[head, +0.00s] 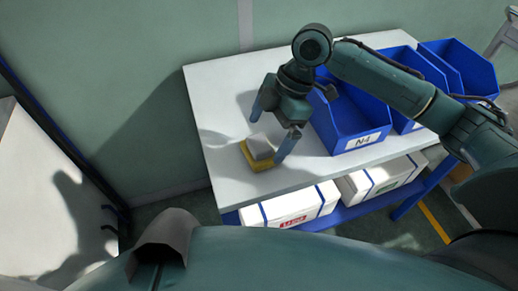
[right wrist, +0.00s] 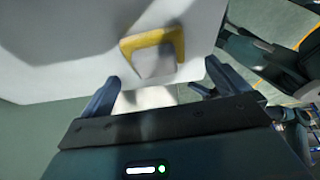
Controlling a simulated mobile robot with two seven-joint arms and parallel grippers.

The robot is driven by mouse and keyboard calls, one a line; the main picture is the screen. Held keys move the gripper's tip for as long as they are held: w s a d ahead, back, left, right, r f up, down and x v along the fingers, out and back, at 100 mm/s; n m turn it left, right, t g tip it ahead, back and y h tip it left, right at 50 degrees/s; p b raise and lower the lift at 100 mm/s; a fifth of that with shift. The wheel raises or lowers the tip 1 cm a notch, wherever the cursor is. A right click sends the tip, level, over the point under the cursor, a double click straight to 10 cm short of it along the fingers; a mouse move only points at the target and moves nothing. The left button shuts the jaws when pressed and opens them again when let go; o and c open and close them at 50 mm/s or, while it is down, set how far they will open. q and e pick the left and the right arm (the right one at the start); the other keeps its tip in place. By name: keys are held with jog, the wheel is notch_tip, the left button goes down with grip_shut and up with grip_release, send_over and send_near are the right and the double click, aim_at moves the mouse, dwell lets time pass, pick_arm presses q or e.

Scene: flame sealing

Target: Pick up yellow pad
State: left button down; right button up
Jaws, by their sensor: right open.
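The yellow pad (head: 249,157) lies on the white table near its front edge, with a pale grey-white block (head: 261,148) on top of it. In the right wrist view the pad (right wrist: 174,38) shows as a yellow border around the block (right wrist: 154,62). My right gripper (head: 268,138) is open above the table, its fingers apart on either side of the block in the head view. In the right wrist view the pad lies ahead of the spread fingers (right wrist: 160,78), and nothing is held. I cannot tell the exact fingertip height. My left gripper is out of view.
A blue bin marked N4 (head: 361,143) stands on the table (head: 228,178) just right of my right gripper, with more blue bins (head: 467,72) behind. White boxes (head: 290,208) sit on the blue shelf below. The table's left part is clear. A wall rises behind.

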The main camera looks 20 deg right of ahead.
aim_at(261, 142)
jog(key=x, duration=0.5)
jog(key=shift+w+f, duration=0.15)
jog(key=shift+w, duration=0.15)
jog(key=c, duration=0.9)
